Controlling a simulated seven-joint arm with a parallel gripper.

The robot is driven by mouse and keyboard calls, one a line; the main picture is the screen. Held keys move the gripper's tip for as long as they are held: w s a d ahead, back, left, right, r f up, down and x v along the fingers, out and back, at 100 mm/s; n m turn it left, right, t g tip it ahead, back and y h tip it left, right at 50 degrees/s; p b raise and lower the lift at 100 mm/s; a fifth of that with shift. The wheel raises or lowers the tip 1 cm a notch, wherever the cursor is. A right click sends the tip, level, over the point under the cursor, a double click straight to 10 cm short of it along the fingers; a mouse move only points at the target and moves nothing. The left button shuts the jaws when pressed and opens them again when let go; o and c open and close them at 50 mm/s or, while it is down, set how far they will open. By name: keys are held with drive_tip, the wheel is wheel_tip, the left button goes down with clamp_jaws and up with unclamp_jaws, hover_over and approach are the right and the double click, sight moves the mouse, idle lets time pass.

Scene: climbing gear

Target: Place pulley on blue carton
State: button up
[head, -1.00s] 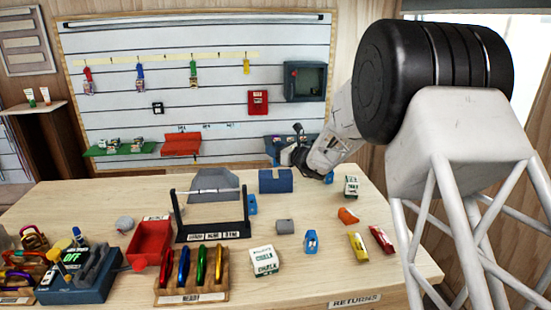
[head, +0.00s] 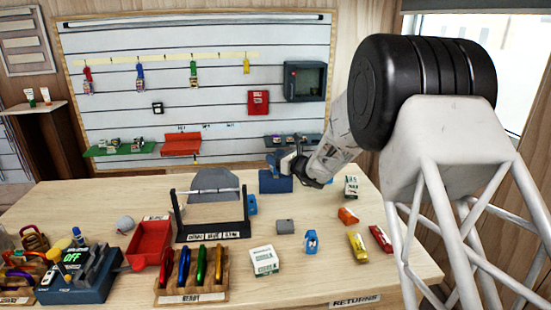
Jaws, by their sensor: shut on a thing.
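The blue carton (head: 275,183) stands near the back edge of the table, left of my gripper's wrist. My gripper (head: 280,161) is at the carton's upper right, just above or beside its top. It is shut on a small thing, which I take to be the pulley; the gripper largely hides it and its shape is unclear. I cannot tell whether the held thing touches the carton.
A black rack (head: 212,235) stands left of the carton. A small blue thing (head: 251,204), a grey block (head: 285,227), a blue-and-silver device (head: 311,240), a chalk box (head: 264,260) and an orange piece (head: 348,215) lie in front. Bare wood separates them.

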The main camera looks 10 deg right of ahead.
drive_tip(key=shift+f, duration=0.1)
drive_tip(key=o, duration=1)
drive_tip(key=shift+o, duration=0.2)
drive_tip(key=v, duration=1.2)
drive_tip(key=shift+r, duration=0.2)
drive_tip(key=shift+s+a, duration=0.1)
